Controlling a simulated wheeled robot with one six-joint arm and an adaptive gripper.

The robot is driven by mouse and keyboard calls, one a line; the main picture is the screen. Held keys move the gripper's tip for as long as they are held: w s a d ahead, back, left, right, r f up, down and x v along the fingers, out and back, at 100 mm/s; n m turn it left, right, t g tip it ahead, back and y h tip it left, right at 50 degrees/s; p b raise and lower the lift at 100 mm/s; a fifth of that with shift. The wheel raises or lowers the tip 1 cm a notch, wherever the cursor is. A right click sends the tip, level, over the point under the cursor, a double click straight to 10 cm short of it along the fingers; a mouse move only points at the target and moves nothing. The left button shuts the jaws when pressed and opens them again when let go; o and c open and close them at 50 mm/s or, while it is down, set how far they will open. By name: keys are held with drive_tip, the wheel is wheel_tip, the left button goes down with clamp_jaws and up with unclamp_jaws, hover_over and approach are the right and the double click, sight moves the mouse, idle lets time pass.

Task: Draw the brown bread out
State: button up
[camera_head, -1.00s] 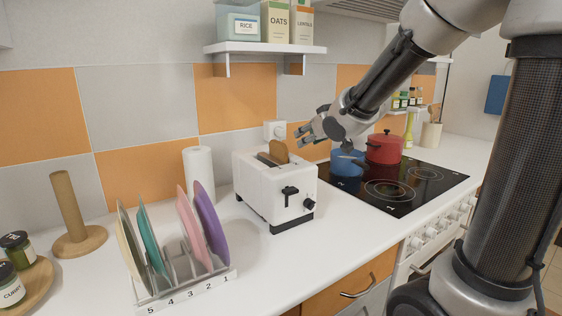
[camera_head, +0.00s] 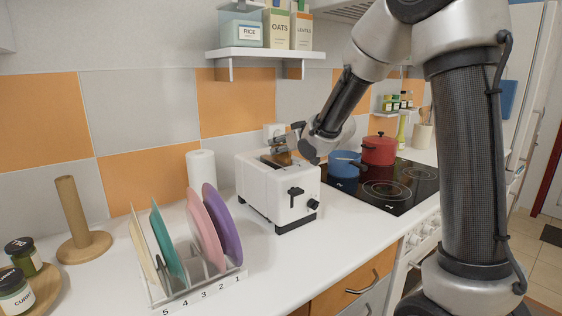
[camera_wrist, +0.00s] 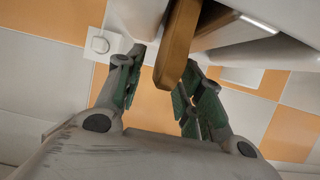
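The brown bread (camera_head: 283,159) stands upright in a slot of the white toaster (camera_head: 262,190), its top above the rim. In the wrist view the bread (camera_wrist: 180,42) reaches in between the two open fingers. A gap shows between the bread and the left finger; the right finger is close to the bread, and I cannot tell whether it touches. The bread's lower part is hidden in the toaster.
A blue pot (camera_head: 344,165) and a red pot (camera_head: 379,149) stand on the black stove right of the toaster. A rack of plates (camera_head: 205,228) and a paper roll (camera_head: 201,172) are left. A shelf (camera_head: 262,54) hangs above.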

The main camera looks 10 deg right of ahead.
drive_tip(key=shift+w+a+f, duration=0.1)
drive_tip(key=shift+w, duration=0.15)
clamp_jaws()
